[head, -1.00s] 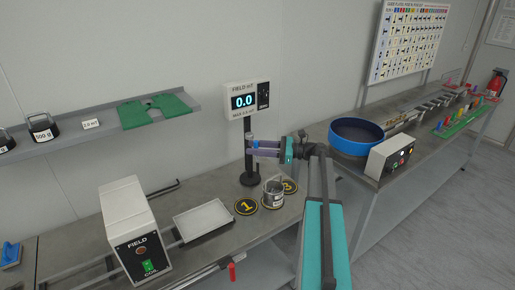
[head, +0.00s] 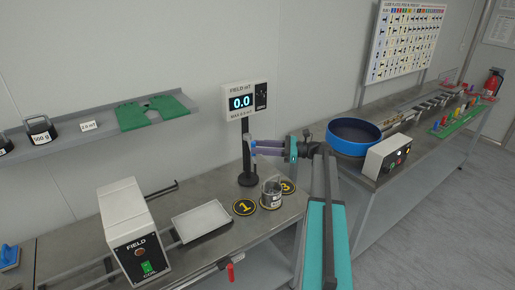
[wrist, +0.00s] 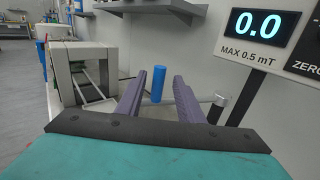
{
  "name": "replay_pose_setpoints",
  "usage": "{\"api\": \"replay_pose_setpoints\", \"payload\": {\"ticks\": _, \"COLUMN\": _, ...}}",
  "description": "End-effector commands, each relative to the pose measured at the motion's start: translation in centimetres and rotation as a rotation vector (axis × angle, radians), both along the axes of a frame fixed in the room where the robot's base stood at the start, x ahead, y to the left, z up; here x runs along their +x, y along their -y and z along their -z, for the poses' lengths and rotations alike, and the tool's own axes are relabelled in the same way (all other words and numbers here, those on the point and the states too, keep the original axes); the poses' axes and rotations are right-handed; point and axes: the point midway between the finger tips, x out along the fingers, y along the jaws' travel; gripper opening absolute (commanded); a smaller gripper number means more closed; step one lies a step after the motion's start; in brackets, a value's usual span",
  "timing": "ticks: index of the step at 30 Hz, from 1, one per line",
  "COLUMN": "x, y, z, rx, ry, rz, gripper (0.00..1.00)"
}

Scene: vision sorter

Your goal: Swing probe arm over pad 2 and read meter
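The field meter (head: 241,103) on its black post (head: 247,170) reads 0.0; its MAX 0.5 mT label shows in the wrist view (wrist: 255,32). A blue upright handle (wrist: 157,88) stands between my open fingers, nearer the left one. A grey rod (wrist: 190,98) runs from near it toward the dark post. My gripper (head: 256,147) is beside the post, above the bench. Pad 1 (head: 244,207) is bare. A metal weight with a handle (head: 272,190) stands on the middle pad (head: 271,205), hiding its number. Pad 3 (head: 289,186) is partly hidden behind it.
A white field coil box (head: 125,220) and a shallow tray (head: 201,222) stand left of the pads. A wall shelf (head: 100,125) holds weights and a green piece. A blue bowl (head: 355,135) and control box (head: 387,157) are on the right bench.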

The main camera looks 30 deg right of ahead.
Motion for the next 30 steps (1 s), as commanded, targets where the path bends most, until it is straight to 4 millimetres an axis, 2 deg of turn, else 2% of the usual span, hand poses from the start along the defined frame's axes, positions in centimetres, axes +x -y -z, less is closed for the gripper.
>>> {"api": "replay_pose_setpoints", "payload": {"ticks": 30, "x": -0.7, "y": 4.7, "z": 0.0, "rx": 0.001, "ry": -0.001, "rz": 0.002, "gripper": 0.34}}
